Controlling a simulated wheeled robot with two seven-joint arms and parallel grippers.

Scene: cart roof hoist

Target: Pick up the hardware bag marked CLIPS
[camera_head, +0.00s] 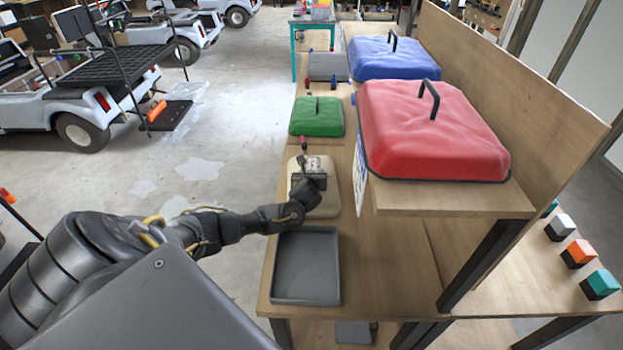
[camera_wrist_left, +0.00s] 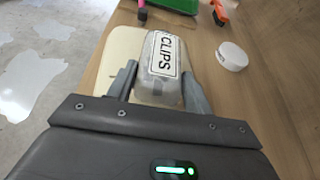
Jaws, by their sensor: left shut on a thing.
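The CLIPS bag (camera_wrist_left: 161,67) is a small pale bag with a white label reading CLIPS in black, seen in the left wrist view. My left gripper (camera_wrist_left: 157,84) is shut on it, with one finger on each side. In the head view my left gripper (camera_head: 309,182) is over a cream tray or pad (camera_head: 328,203) on the wooden bench, and the bag (camera_head: 316,163) shows just beyond it. I cannot tell whether the bag touches the cream surface. My right gripper is not in view.
An empty grey tray (camera_head: 306,266) lies nearer on the bench (camera_head: 385,270). A green cover (camera_head: 317,116) is beyond. A red cover (camera_head: 430,128) and blue cover (camera_head: 393,58) sit on a raised shelf at right. A white round object (camera_wrist_left: 232,56) stands right of the bag.

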